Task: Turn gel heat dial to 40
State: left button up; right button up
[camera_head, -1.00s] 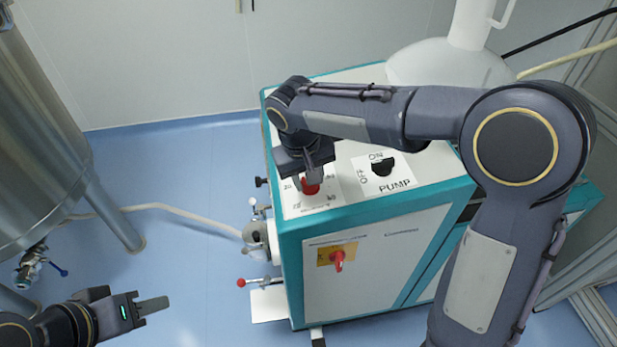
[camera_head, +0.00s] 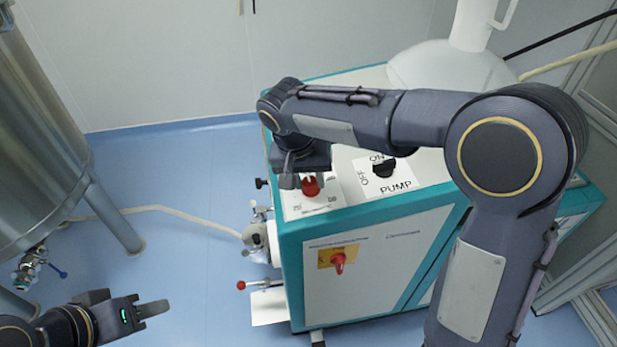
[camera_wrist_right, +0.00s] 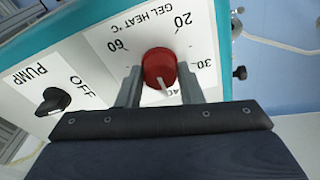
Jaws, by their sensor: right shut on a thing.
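The gel heat dial is a red knob (camera_head: 311,186) on the white top panel of the teal-edged machine. In the right wrist view the red knob (camera_wrist_right: 158,66) has a white pointer line directed toward the partly hidden 40 mark (camera_wrist_right: 174,93). The 20, 30 and 60 marks are readable. My right gripper (camera_wrist_right: 160,76) is shut on the knob, one finger on each side. In the head view my right gripper (camera_head: 308,179) reaches down over the knob. My left gripper (camera_head: 152,309) is low at the left, away from the machine; its finger gap is not visible.
A black pump switch (camera_head: 384,169) sits right of the dial, also seen in the wrist view (camera_wrist_right: 53,101). A red knob on a yellow plate (camera_head: 338,262) is on the machine's front. A steel tank (camera_head: 38,150) stands left, with blue floor between.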

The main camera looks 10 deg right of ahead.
jog(key=o, duration=1)
jog(key=shift+c, duration=0.2)
jog(key=v, duration=0.7)
jog(key=shift+r+p, duration=0.4)
jog(key=shift+a, duration=0.1)
